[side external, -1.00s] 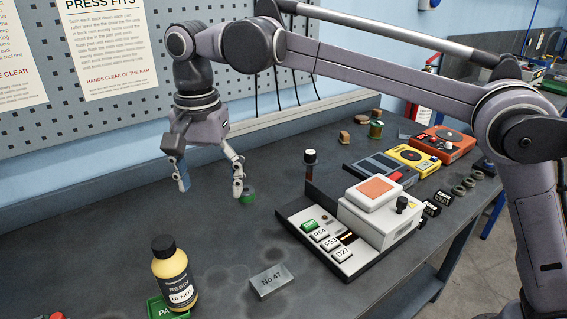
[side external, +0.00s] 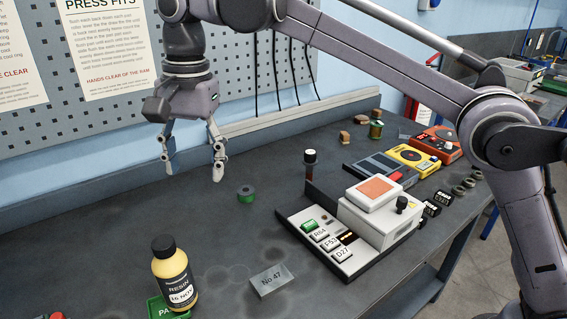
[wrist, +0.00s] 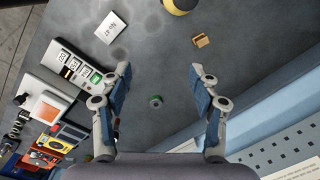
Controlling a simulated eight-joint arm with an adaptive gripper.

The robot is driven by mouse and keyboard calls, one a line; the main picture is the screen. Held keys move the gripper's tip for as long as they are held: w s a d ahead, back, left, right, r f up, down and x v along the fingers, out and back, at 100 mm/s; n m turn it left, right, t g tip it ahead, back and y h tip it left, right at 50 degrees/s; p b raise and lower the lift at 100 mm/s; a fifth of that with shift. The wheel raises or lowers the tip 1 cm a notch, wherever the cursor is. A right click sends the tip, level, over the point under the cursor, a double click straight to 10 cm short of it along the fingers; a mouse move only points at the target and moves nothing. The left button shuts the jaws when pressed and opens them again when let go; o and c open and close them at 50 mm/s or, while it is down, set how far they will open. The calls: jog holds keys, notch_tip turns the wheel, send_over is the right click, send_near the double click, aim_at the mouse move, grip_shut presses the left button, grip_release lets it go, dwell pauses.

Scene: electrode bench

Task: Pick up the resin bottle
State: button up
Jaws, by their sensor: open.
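The resin bottle (side external: 173,273) is yellow with a black cap and a label. It stands upright on the bench at the front left of the side view. In the wrist view only part of it (wrist: 181,5) shows at the top edge. My gripper (side external: 193,176) is open and empty, in the air behind the bottle and well apart from it.
A green ring (side external: 246,194) lies on the bench near my gripper. A grey block marked No 47 (side external: 271,281) lies right of the bottle. A device with a red-topped box (side external: 372,220) stands to the right.

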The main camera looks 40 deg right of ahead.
jog(key=s+a+r+m+t+y, duration=0.15)
jog(key=a+y, duration=0.25)
jog(key=a, duration=0.5)
jog(key=s+a+t+y, duration=0.15)
jog(key=a+y, duration=0.25)
jog(key=a, duration=0.4)
jog(key=s+a+r+m+t+y, duration=0.3)
jog(key=s+r+m+t+y, duration=0.1)
jog(key=s+r+m+y, duration=0.1)
jog(key=s+d+f+m+t+h, duration=0.2)
jog(key=d+f+m+t+h, duration=0.15)
jog(key=d+m, duration=0.5)
jog(key=s+d+f+m+t+h, duration=0.25)
jog(key=d+m+t, duration=0.25)
jog(key=d+m, duration=0.3)
jog(key=n, duration=0.1)
send_near(172, 252)
jog(key=w, duration=0.1)
jog(key=x, duration=0.5)
jog(key=shift+w+a+r, duration=0.1)
jog(key=shift+w+r, duration=0.05)
jog(key=shift+w, duration=0.1)
jog(key=shift+x, duration=2.8)
jog(key=shift+s+a, duration=0.15)
grip_shut()
